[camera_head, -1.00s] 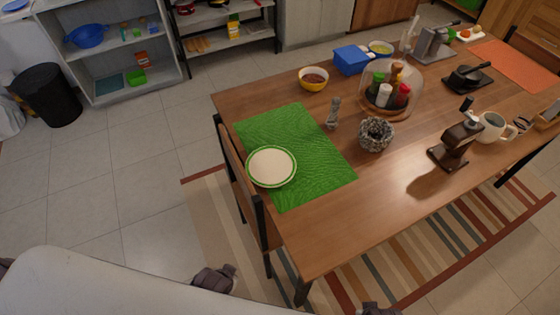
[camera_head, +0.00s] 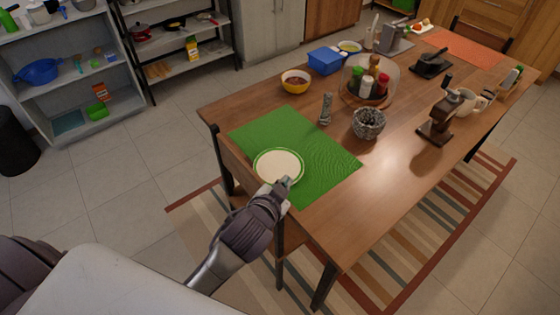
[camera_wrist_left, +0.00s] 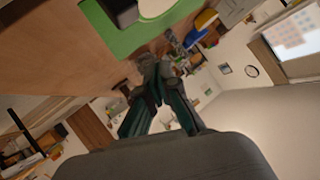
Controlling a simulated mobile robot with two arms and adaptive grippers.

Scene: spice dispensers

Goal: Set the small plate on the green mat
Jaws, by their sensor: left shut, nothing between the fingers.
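The small plate (camera_head: 278,167), cream with a green rim, lies flat on the green mat (camera_head: 318,155). It sits at the mat's near-left edge, where its rim seems to reach slightly past the mat. My left gripper (camera_head: 286,182) is at the plate's near-right rim, its fingers shut with nothing between them. The head view does not settle whether the fingertips touch the rim. In the left wrist view the fingers (camera_wrist_left: 155,72) come together at their tips, with the mat (camera_wrist_left: 150,33) beyond them. My right gripper is not in view.
A stone pepper mill (camera_head: 326,109) and a stone mortar (camera_head: 368,123) stand beyond the mat. A chair (camera_head: 240,185) stands at the near-left table edge.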

